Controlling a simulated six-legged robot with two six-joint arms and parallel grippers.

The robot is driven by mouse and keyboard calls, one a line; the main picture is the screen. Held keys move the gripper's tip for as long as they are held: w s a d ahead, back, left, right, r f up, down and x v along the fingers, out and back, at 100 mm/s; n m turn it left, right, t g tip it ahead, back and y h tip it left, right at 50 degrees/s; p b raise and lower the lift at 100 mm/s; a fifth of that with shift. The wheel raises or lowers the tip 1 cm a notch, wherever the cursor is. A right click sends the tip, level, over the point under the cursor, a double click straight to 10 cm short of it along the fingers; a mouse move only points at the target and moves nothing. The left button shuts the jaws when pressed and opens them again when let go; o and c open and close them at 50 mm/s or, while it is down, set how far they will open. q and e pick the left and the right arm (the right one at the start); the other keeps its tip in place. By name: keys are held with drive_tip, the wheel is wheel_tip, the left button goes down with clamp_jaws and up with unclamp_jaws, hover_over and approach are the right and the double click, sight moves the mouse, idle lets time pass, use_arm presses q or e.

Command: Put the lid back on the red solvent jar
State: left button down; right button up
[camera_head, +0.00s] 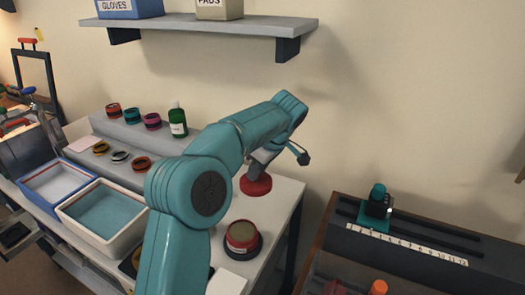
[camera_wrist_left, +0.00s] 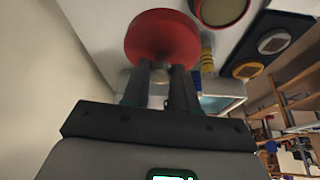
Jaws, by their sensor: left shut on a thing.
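My left gripper (camera_head: 258,168) reaches down over the back right of the white bench, its fingers partly hidden by the arm. It is shut on the red lid (camera_head: 256,185), a round disc. In the left wrist view the gripper (camera_wrist_left: 160,85) pinches the lid (camera_wrist_left: 163,36) at its middle. The red solvent jar (camera_head: 242,238) stands upright and open nearer the front, apart from the lid; its round top also shows in the left wrist view (camera_wrist_left: 222,8). I cannot tell whether the lid touches the bench. My right gripper is not in view.
A cream tray (camera_head: 108,228) and a blue tray (camera_head: 38,198) lie left of my arm. A stepped grey rack (camera_head: 135,133) holds several rings and a green bottle (camera_head: 177,120). A dark table (camera_head: 400,250) stands at the right, past a gap. A shelf (camera_head: 200,25) hangs above.

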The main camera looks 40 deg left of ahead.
sight(247, 189)
use_arm(q)
drive_tip(key=s+n, duration=0.1)
drive_tip(key=s+f+n+g+p, duration=0.1)
drive_tip(key=n, duration=0.1)
drive_tip(key=s+d+f+n, duration=0.1)
drive_tip(key=s, duration=0.1)
drive_tip(key=shift+d+n+g+h, duration=0.1)
drive_tip(key=shift+n+g+h, duration=0.2)
drive_tip(key=shift+g+h, duration=0.1)
drive_tip(key=shift+n, duration=0.8)
drive_tip(key=s+f, duration=0.1)
drive_tip(key=f, duration=0.1)
drive_tip(key=s+d+f, duration=0.1)
drive_tip(key=s+f, duration=0.1)
drive_tip(key=s+f+b, duration=0.1)
drive_tip(key=f, duration=0.1)
drive_tip(key=shift+s+d, duration=0.3)
drive_tip(key=shift+d, duration=0.1)
drive_tip(key=shift+f+b, duration=0.35)
drive_tip(key=shift+b, duration=0.4)
drive_tip(key=shift+f+b, duration=0.15)
drive_tip(key=shift+b, duration=0.35)
idle(0.5)
idle(0.4)
drive_tip(key=shift+c, duration=1.6)
unclamp_jaws()
